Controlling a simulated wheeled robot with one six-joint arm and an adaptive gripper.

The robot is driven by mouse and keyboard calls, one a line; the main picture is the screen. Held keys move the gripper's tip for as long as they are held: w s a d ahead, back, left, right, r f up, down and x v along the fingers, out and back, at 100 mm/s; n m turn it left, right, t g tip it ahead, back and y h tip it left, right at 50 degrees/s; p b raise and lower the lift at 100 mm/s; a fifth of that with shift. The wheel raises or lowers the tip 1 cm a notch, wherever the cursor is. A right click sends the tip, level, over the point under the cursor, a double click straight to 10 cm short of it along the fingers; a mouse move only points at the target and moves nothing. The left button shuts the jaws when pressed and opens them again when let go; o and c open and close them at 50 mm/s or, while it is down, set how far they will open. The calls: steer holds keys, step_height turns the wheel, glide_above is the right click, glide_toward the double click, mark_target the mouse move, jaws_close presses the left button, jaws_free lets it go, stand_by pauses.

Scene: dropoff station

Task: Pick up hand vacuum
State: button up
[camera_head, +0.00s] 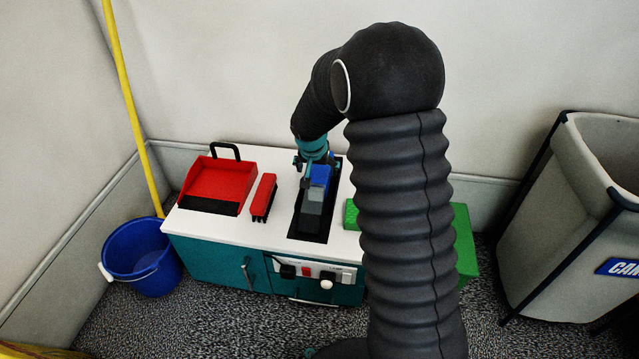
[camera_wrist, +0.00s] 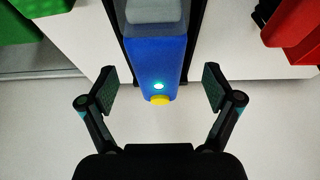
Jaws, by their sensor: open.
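The hand vacuum (camera_head: 316,190) is blue and grey and lies in a dark recess on the white top of the station. In the wrist view its blue body (camera_wrist: 156,58) points down towards my gripper, with a lit spot and a yellow button at its end. My gripper (camera_wrist: 158,88) is open, with one dark finger pad to each side of the vacuum's end, apart from it. In the head view my gripper (camera_head: 309,160) is at the back end of the vacuum and partly hidden by my arm.
A red dustpan (camera_head: 222,182) and a red brush (camera_head: 264,197) lie left of the vacuum on the white top (camera_head: 224,228). A green object (camera_head: 351,214) lies to its right, partly behind my arm. A blue bucket (camera_head: 142,258) stands at left, a grey bin (camera_head: 560,220) at right.

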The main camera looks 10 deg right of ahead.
mark_target(319, 172)
steer(key=x, duration=0.3)
steer(key=shift+s+d+f, duration=0.1)
steer(key=shift+d+f, duration=0.05)
steer(key=shift+f, duration=0.15)
jaws_close()
steer(key=shift+r, duration=0.1)
steer(key=shift+r, duration=0.15)
steer(key=shift+r, duration=0.35)
step_height(319, 172, up, 4)
steer(key=shift+d+f, duration=0.1)
steer(key=shift+f, duration=0.1)
steer(key=s+d+r, duration=0.2)
steer(key=d+r, duration=0.1)
steer(key=d, duration=0.2)
steer(key=s+d+r+p, duration=0.1)
steer(key=s+d+r, duration=0.1)
steer(key=d, duration=0.3)
steer(key=shift+s+d+r, duration=0.2)
steer(key=shift+s+r, duration=0.15)
steer(key=shift+r, duration=0.4)
